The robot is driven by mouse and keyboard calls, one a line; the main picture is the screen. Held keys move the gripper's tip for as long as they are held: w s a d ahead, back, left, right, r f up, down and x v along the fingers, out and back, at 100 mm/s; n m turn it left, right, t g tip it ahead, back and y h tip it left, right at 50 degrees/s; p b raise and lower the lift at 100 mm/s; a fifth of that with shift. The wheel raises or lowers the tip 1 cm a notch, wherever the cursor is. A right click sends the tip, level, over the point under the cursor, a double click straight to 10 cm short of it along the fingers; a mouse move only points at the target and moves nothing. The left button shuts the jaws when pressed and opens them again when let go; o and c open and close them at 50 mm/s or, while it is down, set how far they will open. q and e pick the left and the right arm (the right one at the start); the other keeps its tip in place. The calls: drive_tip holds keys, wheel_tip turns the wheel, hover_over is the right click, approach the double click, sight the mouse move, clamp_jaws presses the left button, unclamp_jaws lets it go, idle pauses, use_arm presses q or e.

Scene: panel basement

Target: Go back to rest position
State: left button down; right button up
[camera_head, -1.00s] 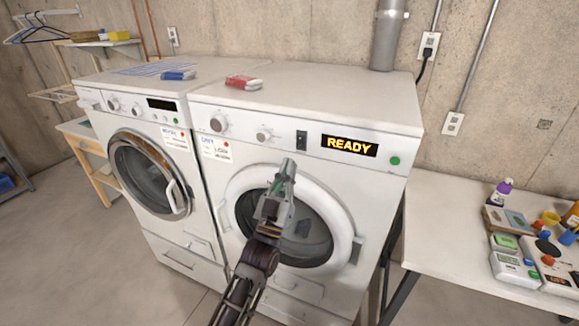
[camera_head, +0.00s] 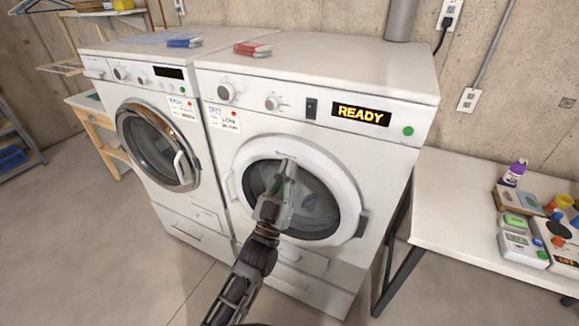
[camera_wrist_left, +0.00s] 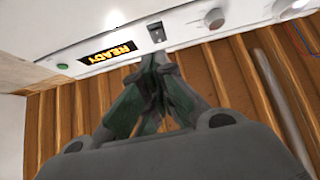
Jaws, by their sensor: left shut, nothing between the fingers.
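My left gripper (camera_head: 286,170) is raised in front of the right-hand machine's round door in the head view. Its fingers are together with nothing between them. In the left wrist view the closed fingers (camera_wrist_left: 158,58) point toward the machine's control panel, which appears upside down. The machine (camera_head: 240,130) has a lit READY display (camera_head: 361,114), a green button (camera_head: 408,131) and a shut door (camera_head: 345,215). My left arm hides part of that door. My right gripper is in neither view.
A second front-loading machine (camera_head: 150,98) stands to the left. A red box (camera_head: 252,49) and a blue box (camera_head: 184,43) lie on top. A white table (camera_head: 450,215) at the right holds a purple bottle (camera_head: 516,171) and several devices. Open floor lies at the front left.

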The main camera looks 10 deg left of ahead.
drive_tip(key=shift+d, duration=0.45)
